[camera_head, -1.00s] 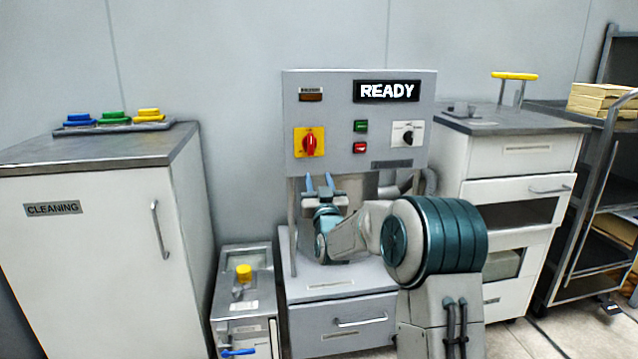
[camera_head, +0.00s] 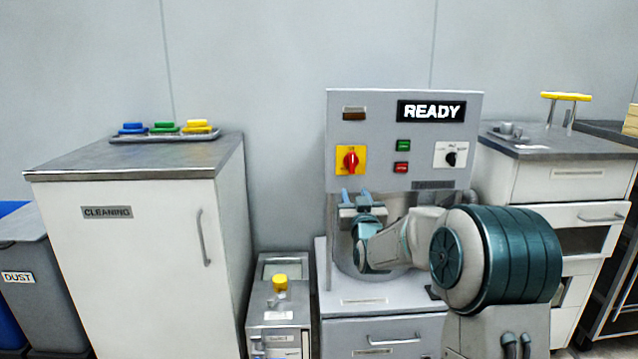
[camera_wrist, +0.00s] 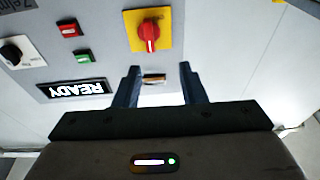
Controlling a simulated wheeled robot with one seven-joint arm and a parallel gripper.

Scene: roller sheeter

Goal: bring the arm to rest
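My gripper (camera_head: 356,196) is raised in front of the machine's grey control panel (camera_head: 390,112), below the red switch. In the wrist view my gripper (camera_wrist: 157,72) has its two blue fingers apart, with nothing held between them. The arm is folded, with its large teal joint at the right. The panel carries a red rotary switch on a yellow plate (camera_head: 350,160), a green button (camera_head: 403,145), a red button (camera_head: 401,168), a selector knob (camera_head: 451,158) and a display reading READY (camera_head: 431,111). The red switch also shows beyond the fingers in the wrist view (camera_wrist: 149,32).
A CLEANING cabinet (camera_head: 130,245) stands left, bearing a tray (camera_head: 160,136) of blue, green and yellow items. A low unit with a yellow knob (camera_head: 280,283) stands beside the machine. A drawer cabinet (camera_head: 560,182), its upper drawer partly open, is at right. A DUST bin (camera_head: 22,285) is far left.

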